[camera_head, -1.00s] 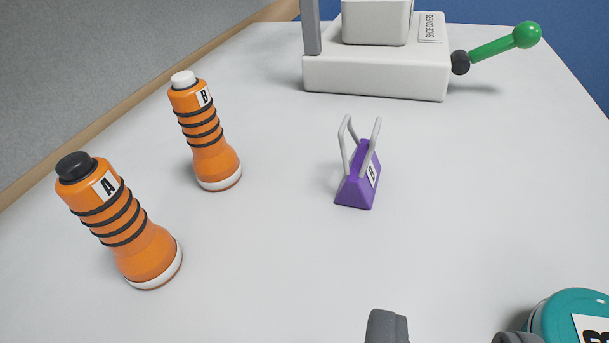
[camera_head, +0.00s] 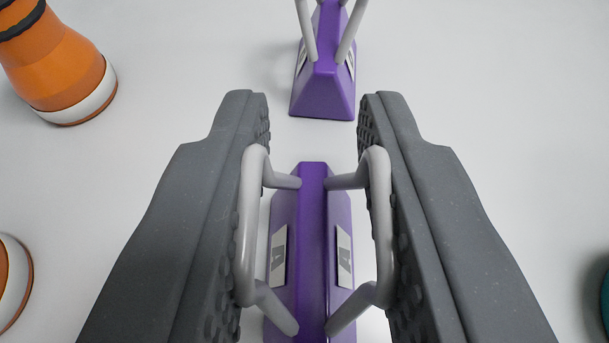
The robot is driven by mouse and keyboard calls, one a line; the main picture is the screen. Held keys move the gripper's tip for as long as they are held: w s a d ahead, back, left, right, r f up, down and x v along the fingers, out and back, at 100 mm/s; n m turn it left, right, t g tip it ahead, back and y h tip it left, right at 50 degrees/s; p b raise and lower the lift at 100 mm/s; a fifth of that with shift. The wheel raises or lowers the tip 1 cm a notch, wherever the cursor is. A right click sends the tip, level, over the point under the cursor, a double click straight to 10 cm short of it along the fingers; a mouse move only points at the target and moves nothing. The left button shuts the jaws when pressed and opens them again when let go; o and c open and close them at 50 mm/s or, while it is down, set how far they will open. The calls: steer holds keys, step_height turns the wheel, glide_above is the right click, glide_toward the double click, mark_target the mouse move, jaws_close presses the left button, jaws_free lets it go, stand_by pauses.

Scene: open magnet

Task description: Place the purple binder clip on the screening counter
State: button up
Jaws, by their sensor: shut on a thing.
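My gripper (camera_head: 314,130) reaches up from the bottom of the view. It is shut on a purple binder clip (camera_head: 312,240), with its two fingers pressing on the grey wire handles from either side. The clip's labels read "A". Whether this clip touches the surface below cannot be told. A second purple binder clip (camera_head: 322,88) stands on the white counter surface (camera_head: 480,90) just beyond the fingertips, its handles pointing up and its top cut off by the frame edge.
Part of another orange and white base (camera_head: 14,285) shows at the left edge. A teal thing (camera_head: 605,300) is barely visible at the right edge. The surface at upper right is clear.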

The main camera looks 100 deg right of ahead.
steer(key=shift+f, duration=0.1)
steer(key=o, duration=1)
steer(key=shift+a, duration=0.15)
steer(key=v, duration=1.2)
